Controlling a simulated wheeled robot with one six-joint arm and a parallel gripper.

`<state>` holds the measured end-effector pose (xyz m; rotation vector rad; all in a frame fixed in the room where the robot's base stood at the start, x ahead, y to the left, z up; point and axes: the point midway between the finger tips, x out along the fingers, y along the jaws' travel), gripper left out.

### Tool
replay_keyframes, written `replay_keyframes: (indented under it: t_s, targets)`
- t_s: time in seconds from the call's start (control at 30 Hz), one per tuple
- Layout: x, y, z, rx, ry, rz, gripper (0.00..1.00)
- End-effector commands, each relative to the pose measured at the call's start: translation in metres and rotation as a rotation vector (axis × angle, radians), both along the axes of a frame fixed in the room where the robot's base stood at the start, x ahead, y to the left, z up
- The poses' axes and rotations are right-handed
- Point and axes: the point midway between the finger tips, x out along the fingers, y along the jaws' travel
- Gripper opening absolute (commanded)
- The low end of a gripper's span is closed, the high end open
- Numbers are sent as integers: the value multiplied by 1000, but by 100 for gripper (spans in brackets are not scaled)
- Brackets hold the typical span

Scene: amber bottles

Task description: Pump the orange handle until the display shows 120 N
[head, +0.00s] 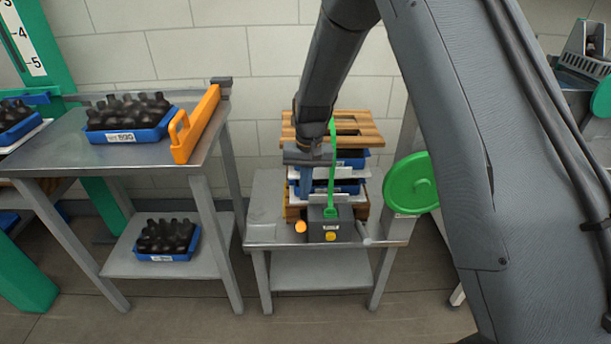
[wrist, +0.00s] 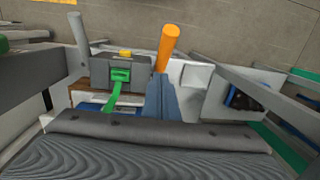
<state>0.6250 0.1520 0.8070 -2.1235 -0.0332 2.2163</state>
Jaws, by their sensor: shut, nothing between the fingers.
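The orange handle (head: 300,227) shows in the head view as a small orange end left of a grey box unit (head: 322,230). In the wrist view the orange handle (wrist: 168,45) is a rod pointing up and away, just beyond my fingers. My gripper (head: 305,190) points down over the small bench; its blue fingers (wrist: 160,82) are shut and empty close to the handle's lower end. Whether they touch it I cannot tell. A green strap (head: 332,165) runs down to the box. A yellow button (head: 330,237) is on the box. No display reading is legible.
Stacked blue crates and wooden slats (head: 360,128) stand behind the box on the steel bench (head: 262,232). A table (head: 150,160) with blue crates of dark bottles stands left.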

Motion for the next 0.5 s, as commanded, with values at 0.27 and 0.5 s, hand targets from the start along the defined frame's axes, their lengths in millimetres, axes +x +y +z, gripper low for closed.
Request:
replay_keyframes:
  t_s: [0.27,0.5]
  targets:
    - [-19,7,-36,0,2,0,0]
    - [-28,10,-46,0,0,0,0]
